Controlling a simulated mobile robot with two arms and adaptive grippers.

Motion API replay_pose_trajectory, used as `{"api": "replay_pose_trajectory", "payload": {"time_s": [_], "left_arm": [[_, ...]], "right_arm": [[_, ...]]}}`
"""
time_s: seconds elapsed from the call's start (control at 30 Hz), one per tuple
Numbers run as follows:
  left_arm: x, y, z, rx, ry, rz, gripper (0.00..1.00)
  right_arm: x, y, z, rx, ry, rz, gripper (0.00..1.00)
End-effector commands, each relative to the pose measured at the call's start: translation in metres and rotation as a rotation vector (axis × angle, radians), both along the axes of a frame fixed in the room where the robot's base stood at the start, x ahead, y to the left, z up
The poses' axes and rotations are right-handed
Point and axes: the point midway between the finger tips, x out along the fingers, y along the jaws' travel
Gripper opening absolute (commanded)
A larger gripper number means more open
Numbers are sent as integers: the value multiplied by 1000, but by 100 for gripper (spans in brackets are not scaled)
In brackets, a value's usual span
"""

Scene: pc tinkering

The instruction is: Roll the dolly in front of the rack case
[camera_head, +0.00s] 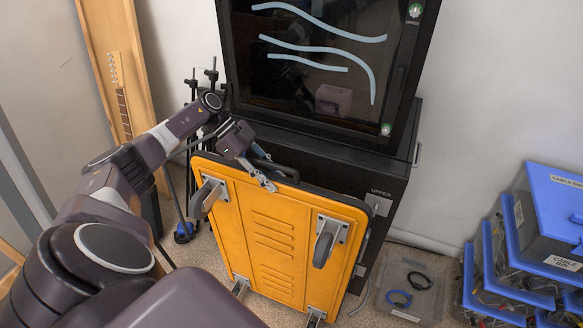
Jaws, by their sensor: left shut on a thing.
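The dolly (272,243) is an orange board with a dark rim and grey casters. It stands tilted up on its edge, with its caster side facing me, in front of the black rack case (345,157). My left gripper (262,178) is at the dolly's top edge, shut on it near a dark handle. The rack case has a glass front door with pale blue wavy strips, and its lower part is partly hidden behind the dolly. My right gripper is not in view.
A clear bin (411,290) with blue and black cable loops sits on the floor right of the dolly. Blue-lidded cable boxes (515,262) are stacked at the far right. Black stands and a wooden frame (118,65) are at the left.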

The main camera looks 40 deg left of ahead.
Motion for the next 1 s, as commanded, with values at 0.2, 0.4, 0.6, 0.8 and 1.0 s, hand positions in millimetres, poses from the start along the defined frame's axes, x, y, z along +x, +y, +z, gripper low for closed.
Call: {"api": "replay_pose_trajectory", "payload": {"time_s": [0.2,0.4,0.6,0.8,1.0], "left_arm": [[-3,16,0,4,-3,5,0],[-4,18,1,4,-2,6,0],[-4,17,1,5,-2,6,0],[-4,16,0,3,-1,4,46],[-4,15,0,1,0,2,46]], "right_arm": [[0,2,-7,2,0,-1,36],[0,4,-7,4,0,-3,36],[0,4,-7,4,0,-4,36],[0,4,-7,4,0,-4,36],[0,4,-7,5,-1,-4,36]]}}
